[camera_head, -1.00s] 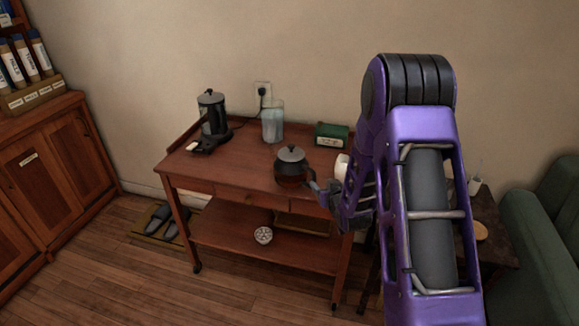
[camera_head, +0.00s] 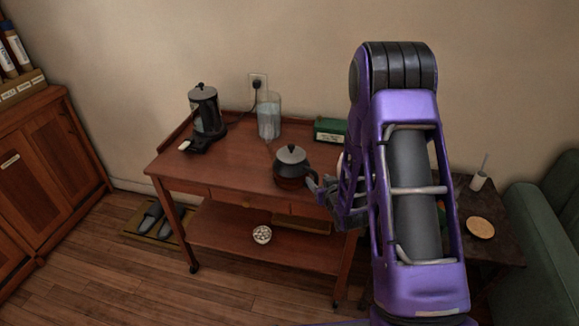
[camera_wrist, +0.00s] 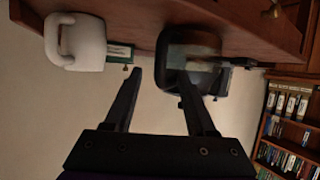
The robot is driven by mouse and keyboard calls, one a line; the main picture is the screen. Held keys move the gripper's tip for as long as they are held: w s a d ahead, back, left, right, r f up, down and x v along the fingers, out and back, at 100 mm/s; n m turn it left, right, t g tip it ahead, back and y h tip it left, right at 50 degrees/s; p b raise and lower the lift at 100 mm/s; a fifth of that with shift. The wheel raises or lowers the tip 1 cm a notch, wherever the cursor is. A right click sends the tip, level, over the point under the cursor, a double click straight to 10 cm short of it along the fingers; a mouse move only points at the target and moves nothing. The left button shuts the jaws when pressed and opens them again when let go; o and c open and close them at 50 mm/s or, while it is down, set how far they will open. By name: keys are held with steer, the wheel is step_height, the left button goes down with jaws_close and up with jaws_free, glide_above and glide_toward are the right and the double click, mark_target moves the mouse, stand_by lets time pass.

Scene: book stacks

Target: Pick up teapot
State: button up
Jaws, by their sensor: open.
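The teapot (camera_head: 290,171), dark glass with a grey lid, stands upright on the wooden cart (camera_head: 215,163) near its front edge. My gripper (camera_head: 319,190) is at its right side, close to the handle; the head view does not show clearly whether they touch. My arm hides part of the cart's right end.
A black kettle (camera_head: 205,112), a clear pitcher (camera_head: 268,118) and a green box (camera_head: 329,130) stand behind the teapot. A white mug (camera_wrist: 85,42) is left in the wrist view. A side table and green armchair (camera_head: 545,225) stand right. The front-left cart top is clear.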

steer(key=shift+w+f, duration=0.1)
steer(key=shift+w, duration=0.1)
jaws_close()
stand_by(1.3)
steer(key=shift+r, duration=0.2)
